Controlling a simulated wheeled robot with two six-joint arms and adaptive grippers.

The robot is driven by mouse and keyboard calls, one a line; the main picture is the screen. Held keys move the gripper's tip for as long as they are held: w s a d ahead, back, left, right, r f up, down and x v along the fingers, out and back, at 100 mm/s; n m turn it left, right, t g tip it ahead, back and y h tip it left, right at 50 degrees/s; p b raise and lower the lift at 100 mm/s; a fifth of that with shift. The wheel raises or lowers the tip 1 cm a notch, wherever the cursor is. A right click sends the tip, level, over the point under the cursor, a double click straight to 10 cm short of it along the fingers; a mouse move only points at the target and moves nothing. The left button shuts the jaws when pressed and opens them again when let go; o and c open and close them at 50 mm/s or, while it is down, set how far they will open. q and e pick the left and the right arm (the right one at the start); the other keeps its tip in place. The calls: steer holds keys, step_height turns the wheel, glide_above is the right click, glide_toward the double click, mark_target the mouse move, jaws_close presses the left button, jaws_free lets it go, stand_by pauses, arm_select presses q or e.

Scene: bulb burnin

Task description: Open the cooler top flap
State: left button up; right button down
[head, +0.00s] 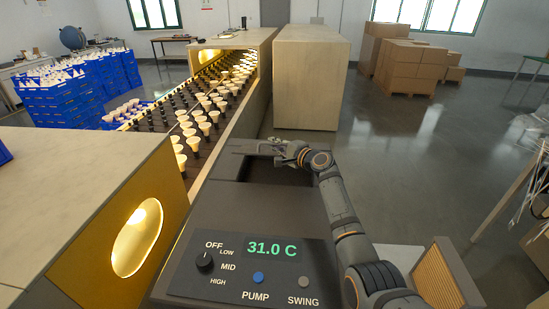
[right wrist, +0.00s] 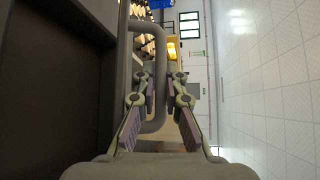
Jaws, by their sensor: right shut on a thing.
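The cooler (head: 210,215) is the dark grey box in front of me, with a panel (head: 250,268) reading 31.0 C. A dark recess shows in its top near the far end. How far the flap stands open I cannot tell. My right gripper (head: 285,150) is over the cooler's far right part. In the right wrist view, a grey bent bar handle (right wrist: 160,50) runs beside a dark surface of the cooler (right wrist: 45,110). The fingers of my right gripper (right wrist: 162,105) are on either side of this handle and shut on it. My left gripper is not in view.
A conveyor (head: 165,150) with several bulbs runs away beyond the cooler. A yellow-fronted housing (head: 110,225) stands at the left. A large beige box (head: 312,75) stands behind the gripper. Blue crates (head: 70,95) and brown cartons (head: 405,70) stand farther off.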

steer(key=r, duration=0.1)
steer(key=w+r, duration=0.1)
steer(key=r+p, duration=0.1)
steer(key=shift+w+d+r, duration=0.2)
steer(key=shift+w+r, duration=0.15)
steer(key=shift+w+d+r+m+g, duration=0.1)
steer(key=shift+w+r+m+g, duration=0.2)
steer(key=shift+w+r+m, duration=0.2)
steer(key=c, duration=1.7)
jaws_free()
steer(key=shift+f, duration=0.15)
steer(key=shift+f, duration=0.15)
steer(key=shift+s+d, duration=0.1)
steer(key=shift+s+d, duration=0.3)
steer(key=shift+s, duration=0.1)
steer(key=v, duration=1)
steer(key=shift+s+r, duration=0.25)
steer(key=shift+r, duration=0.05)
